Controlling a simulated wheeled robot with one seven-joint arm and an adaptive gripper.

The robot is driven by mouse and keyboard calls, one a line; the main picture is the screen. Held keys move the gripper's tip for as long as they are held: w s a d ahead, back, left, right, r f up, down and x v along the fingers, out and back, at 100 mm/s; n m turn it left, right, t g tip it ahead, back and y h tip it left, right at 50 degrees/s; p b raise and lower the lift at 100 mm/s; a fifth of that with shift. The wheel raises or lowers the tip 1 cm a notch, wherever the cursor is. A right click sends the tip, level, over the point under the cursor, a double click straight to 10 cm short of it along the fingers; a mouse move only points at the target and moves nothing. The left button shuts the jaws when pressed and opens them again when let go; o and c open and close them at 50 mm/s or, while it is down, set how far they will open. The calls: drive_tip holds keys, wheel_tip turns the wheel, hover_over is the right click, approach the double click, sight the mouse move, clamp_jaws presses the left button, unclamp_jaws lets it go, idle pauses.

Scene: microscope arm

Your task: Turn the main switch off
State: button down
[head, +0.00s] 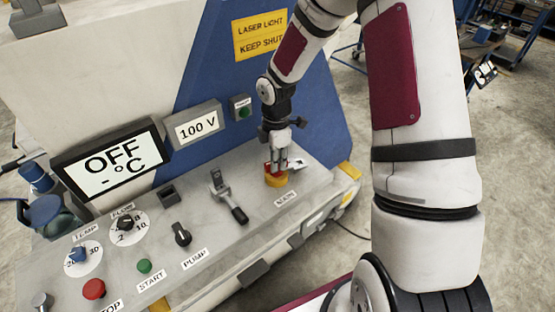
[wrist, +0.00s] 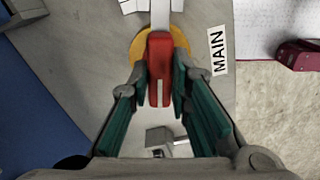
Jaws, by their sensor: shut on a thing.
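The main switch is a red handle (wrist: 160,62) on a round yellow base (wrist: 178,45), beside a label reading MAIN (wrist: 217,50). In the head view its yellow base (head: 277,181) sits near the right end of the grey control panel, with a little red showing above it. My gripper (head: 279,164) points down onto the switch. In the wrist view the green-padded fingers of my gripper (wrist: 160,78) are shut on the red handle, one on each side. The handle lies along the picture's vertical there. In the head view the fingers hide much of the handle.
The panel (head: 225,240) also carries a black-handled lever (head: 230,200), a PUMP knob (head: 181,234), a green START button (head: 144,266) and a red button (head: 93,289). One display (head: 112,160) reads OFF and °C; another (head: 198,126) reads 100 V. A green light (head: 244,112) is behind.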

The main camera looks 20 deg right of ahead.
drive_tip(key=shift+n, duration=1.6)
drive_tip(key=shift+p, duration=0.3)
drive_tip(key=c, duration=1.5)
unclamp_jaws()
wheel_tip(320, 180, up, 12)
drive_tip(key=shift+r, duration=0.1)
